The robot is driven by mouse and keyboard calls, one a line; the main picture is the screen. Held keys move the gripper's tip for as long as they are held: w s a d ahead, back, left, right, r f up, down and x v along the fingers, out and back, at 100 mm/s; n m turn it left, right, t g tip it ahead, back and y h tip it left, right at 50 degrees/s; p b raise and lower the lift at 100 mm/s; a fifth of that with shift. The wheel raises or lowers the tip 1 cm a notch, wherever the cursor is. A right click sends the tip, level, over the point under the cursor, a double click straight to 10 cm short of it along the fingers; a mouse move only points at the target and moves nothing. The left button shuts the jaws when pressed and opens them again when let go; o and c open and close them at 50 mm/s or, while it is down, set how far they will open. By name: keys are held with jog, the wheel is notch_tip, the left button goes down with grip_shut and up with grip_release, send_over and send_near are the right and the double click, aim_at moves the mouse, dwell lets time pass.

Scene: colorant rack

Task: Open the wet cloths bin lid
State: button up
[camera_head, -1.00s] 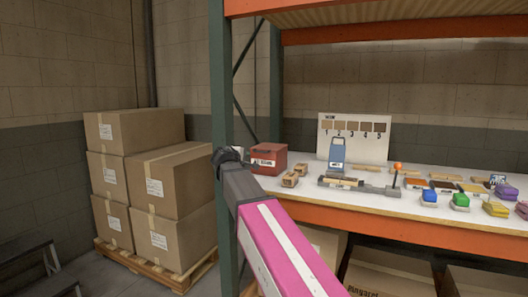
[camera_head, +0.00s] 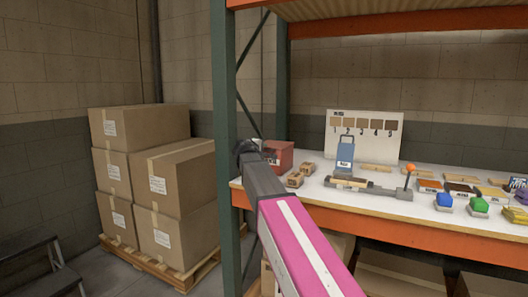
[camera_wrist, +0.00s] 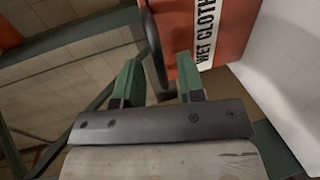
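The wet cloths bin (camera_head: 281,155) is a red box at the left end of the shelf top. My arm hides its left part in the head view. In the wrist view its red wall (camera_wrist: 229,40) and white "WET CLOTH…" label (camera_wrist: 206,30) fill the upper right. My gripper (camera_wrist: 159,72) has two green fingers set apart, with a gap between them. The right fingertip is close to the bin's wall; I cannot tell whether it touches. A dark curved piece (camera_wrist: 154,48) shows between the fingers; I cannot tell what it belongs to. The lid's state is unclear.
A green rack post (camera_head: 225,150) stands just left of the bin. Small wooden blocks (camera_head: 301,174), a blue-fronted container (camera_head: 345,153) and a grey tool with an orange knob (camera_head: 410,168) stand to the right. Stacked cartons (camera_head: 150,180) stand on a pallet at left.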

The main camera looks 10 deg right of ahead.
jog(key=shift+x, duration=1.05)
grip_shut()
